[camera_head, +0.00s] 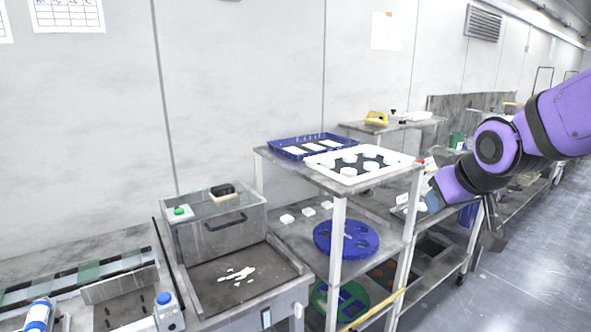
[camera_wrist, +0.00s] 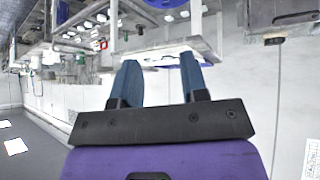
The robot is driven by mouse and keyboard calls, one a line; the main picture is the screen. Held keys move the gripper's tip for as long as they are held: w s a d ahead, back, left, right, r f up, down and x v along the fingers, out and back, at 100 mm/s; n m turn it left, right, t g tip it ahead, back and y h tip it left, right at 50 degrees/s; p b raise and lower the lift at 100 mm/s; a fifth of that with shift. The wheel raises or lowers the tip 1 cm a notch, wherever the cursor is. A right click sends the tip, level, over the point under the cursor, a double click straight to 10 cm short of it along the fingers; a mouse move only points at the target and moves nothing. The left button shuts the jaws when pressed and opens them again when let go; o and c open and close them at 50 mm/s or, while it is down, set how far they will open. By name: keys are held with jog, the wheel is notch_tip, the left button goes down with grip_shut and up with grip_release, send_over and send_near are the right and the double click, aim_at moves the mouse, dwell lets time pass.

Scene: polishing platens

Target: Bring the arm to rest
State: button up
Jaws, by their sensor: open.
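My arm (camera_head: 560,112) is purple with dark joints. It reaches in from the right edge in the head view, bent downward beside the steel shelf unit. My gripper (camera_wrist: 158,78) shows in the wrist view with its two blue-grey fingers apart and nothing between them. In the head view, the gripper end is small and partly hard to make out, just right of the shelf unit.
A steel shelf unit (camera_head: 340,203) holds a white tray (camera_head: 398,162) with white pucks, a blue tray (camera_head: 271,150) and a blue disc (camera_head: 346,239). A basin (camera_head: 237,281) stands left of it. Open floor (camera_head: 520,270) lies at right.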

jog(key=s+d+r+m+g, duration=0.1)
jog(key=s+r, duration=0.1)
jog(key=s, duration=0.7)
jog(key=s+d+r+m+g, duration=0.1)
jog(key=s+d+r, duration=0.1)
jog(key=s, duration=0.8)
jog(key=shift+r+g, duration=0.15)
jog(key=shift+g, duration=0.25)
jog(key=shift+w, duration=0.1)
